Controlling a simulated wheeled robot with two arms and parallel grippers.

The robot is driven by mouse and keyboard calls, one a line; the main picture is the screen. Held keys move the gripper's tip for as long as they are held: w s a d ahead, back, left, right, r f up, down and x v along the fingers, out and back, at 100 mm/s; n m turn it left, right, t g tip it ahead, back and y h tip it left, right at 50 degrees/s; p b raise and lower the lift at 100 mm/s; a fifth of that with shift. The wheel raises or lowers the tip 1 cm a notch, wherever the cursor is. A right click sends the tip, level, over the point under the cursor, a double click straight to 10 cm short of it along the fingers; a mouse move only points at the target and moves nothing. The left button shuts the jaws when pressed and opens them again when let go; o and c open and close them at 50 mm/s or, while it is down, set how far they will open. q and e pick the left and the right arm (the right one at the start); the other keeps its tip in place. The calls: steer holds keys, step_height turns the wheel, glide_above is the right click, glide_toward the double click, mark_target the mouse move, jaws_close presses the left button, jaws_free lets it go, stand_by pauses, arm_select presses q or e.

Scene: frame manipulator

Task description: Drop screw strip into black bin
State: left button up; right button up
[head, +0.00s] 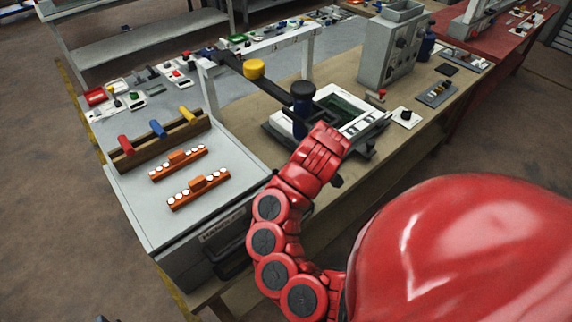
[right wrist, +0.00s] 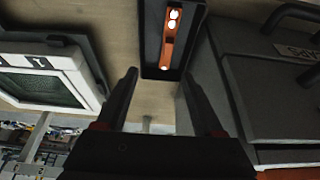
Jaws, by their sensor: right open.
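An orange screw strip with white screw heads (right wrist: 170,35) shows inside the rim of the black bin (right wrist: 148,50) in the right wrist view. I cannot tell whether it rests on the bin floor. My right gripper (right wrist: 158,85) is open and empty, with its two dark fingers apart and pointing toward the bin. In the head view my red right arm hides the bin and the fingertips. Two more orange screw strips (head: 178,163) (head: 198,191) lie on the grey cabinet top. My left gripper is not in view.
The grey cabinet (head: 140,208) stands at the left, with a wooden rack of coloured handles (head: 158,130) on top. A framed device with a dark screen (head: 345,105) sits on the bench beyond my arm. A grey machine (head: 392,45) stands farther back.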

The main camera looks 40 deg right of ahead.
steer(key=s+p, duration=0.3)
steer(key=s, duration=0.4)
steer(key=shift+s+d, duration=0.3)
steer(key=shift+s, duration=0.05)
steer(key=shift+f, duration=0.1)
